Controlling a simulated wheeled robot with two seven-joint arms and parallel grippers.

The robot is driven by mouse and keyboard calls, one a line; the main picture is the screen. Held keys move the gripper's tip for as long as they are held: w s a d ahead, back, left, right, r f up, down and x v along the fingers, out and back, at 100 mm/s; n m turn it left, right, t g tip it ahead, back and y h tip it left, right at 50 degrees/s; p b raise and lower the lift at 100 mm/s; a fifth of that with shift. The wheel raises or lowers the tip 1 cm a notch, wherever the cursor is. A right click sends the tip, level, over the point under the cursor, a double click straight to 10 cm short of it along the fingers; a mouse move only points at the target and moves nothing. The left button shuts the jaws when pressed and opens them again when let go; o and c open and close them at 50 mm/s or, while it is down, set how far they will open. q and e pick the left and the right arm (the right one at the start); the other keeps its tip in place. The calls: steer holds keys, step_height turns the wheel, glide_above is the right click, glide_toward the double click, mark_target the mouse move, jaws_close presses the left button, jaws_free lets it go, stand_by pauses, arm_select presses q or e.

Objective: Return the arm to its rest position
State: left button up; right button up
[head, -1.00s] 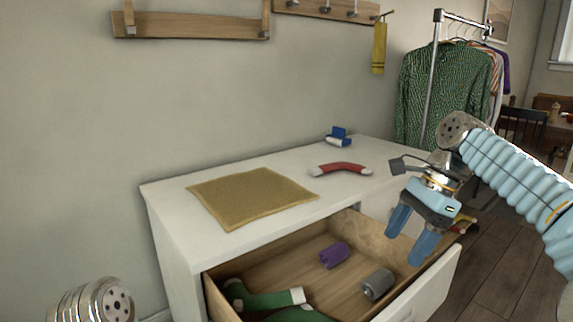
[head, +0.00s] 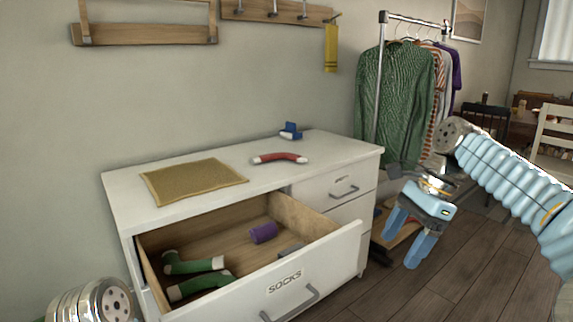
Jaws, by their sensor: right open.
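My right gripper (head: 411,248) is open and empty, its two blue fingers pointing down. It hangs to the right of the open drawer labelled SOCKS (head: 300,277), apart from it and over the floor side in the picture. My right arm (head: 515,180) comes in from the right edge. A round metal joint of my left arm (head: 92,302) shows at the lower left; the left gripper is out of view.
Green socks (head: 195,264), a purple roll (head: 263,233) and a partly hidden grey roll (head: 291,250) lie in the drawer. A mustard cloth (head: 193,181), a red sock (head: 280,158) and a blue-white object (head: 291,131) are on the white dresser (head: 120,200). A clothes rack (head: 381,70) stands behind.

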steer(key=w+a+f+n+b, duration=0.2)
steer(key=a+f+n, duration=0.15)
steer(key=f, duration=1.35)
steer(key=w+a+f+n+b, duration=0.1)
steer(key=w+a+f+n, duration=0.2)
steer(key=f, duration=1.5)
steer(key=s+a+f+n+t+b, duration=0.1)
steer(key=s+a+f+n, duration=0.1)
steer(key=s+f, duration=0.45)
steer(key=s+a+f+n+b, duration=0.1)
steer(key=s+f, duration=0.3)
steer(key=f, duration=0.5)
steer(key=s+a+f+n+b, duration=0.1)
steer(key=s+f+n, duration=0.3)
steer(key=s+f, duration=0.4)
steer(key=s, duration=0.4)
steer(key=shift+s+a+n+t, duration=0.15)
steer(key=shift+s+n+t, duration=0.15)
steer(key=shift+s+n, duration=0.1)
